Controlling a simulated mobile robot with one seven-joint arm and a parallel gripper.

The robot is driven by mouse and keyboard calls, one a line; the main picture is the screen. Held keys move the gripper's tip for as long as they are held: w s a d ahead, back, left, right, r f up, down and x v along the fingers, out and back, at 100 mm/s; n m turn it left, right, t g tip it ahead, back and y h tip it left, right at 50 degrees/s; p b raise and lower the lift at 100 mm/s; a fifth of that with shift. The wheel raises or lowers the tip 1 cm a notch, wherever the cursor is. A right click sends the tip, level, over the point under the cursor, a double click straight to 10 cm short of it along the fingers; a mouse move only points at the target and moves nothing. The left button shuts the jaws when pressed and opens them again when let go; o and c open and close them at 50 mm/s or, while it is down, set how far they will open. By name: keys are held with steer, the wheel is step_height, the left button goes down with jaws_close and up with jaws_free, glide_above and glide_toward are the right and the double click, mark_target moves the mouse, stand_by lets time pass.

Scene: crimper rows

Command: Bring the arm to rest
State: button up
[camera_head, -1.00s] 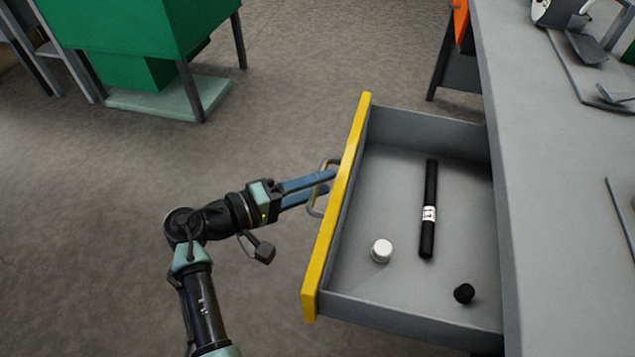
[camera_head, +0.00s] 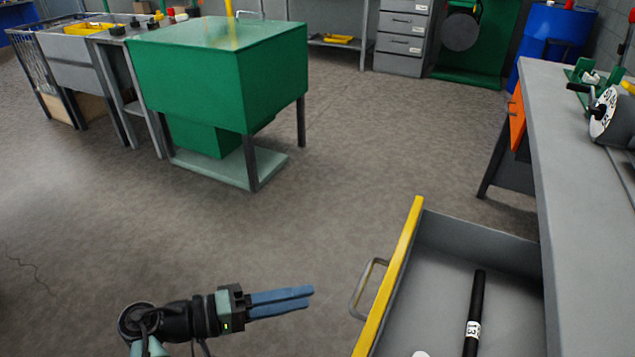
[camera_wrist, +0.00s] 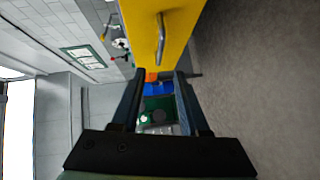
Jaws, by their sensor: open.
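My gripper (camera_head: 311,297) has two blue fingers and is low in the head view, to the left of the open drawer. It is open and empty. A clear gap of floor lies between its fingertips and the drawer's metal handle (camera_head: 368,290). In the wrist view the gripper (camera_wrist: 162,75) shows its two dark fingers apart with nothing between them. The yellow drawer front (camera_wrist: 183,30) and its handle (camera_wrist: 161,40) are beyond the fingers there.
The drawer (camera_head: 462,240) stands pulled out from the grey workbench (camera_head: 575,170). It holds a black tube (camera_head: 475,310) and a partly cut-off white object (camera_head: 421,353). A green cabinet (camera_head: 215,75) stands at the back left.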

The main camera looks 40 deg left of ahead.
steer(key=shift+s+a, duration=0.1)
steer(key=shift+s, duration=0.15)
stand_by(0.4)
